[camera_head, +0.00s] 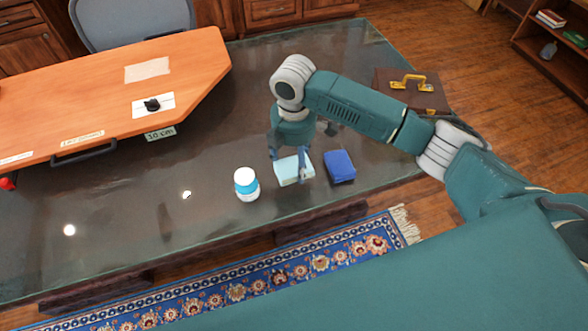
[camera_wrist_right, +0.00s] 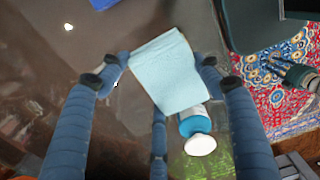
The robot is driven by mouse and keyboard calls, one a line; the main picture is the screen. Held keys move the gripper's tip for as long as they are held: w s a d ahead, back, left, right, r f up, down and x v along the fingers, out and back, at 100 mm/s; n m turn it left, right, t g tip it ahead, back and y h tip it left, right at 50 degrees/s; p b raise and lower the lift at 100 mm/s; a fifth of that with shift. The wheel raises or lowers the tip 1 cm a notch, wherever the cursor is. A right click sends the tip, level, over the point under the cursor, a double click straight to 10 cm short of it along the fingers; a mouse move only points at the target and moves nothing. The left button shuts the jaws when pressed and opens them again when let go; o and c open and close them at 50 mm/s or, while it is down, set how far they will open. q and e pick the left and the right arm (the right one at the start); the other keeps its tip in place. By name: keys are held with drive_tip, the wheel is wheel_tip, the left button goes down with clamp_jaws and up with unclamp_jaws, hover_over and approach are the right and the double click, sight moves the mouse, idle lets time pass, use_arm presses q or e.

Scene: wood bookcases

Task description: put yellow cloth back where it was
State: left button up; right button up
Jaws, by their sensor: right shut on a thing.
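No yellow cloth shows in either view. A pale blue, folded cloth-like block (camera_head: 288,171) is between the fingers of my right gripper (camera_head: 289,163), over the glass tabletop. In the right wrist view, the pale blue block (camera_wrist_right: 168,75) spans between the two fingertips of my right gripper (camera_wrist_right: 165,60), which is shut on it. I cannot tell whether the block touches the glass. A dark blue folded block (camera_head: 340,167) lies just right of it; its edge shows at the top of the wrist view (camera_wrist_right: 102,3).
A white and blue bottle (camera_head: 246,184) stands close on the left; the wrist view shows it too (camera_wrist_right: 196,130). An orange wooden board (camera_head: 100,85) lies farther left. A brown briefcase (camera_head: 412,92) is at back right. The front-left glass (camera_head: 110,215) is mostly clear.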

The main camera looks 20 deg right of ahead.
sight(294, 172)
drive_tip(key=shift+f, duration=2.55)
drive_tip(key=shift+f, duration=0.15)
drive_tip(key=o, duration=1)
drive_tip(key=shift+o, duration=0.2)
wheel_tip(294, 172, up, 12)
drive_tip(key=shift+r+b, duration=0.2)
drive_tip(key=shift+b, duration=0.15)
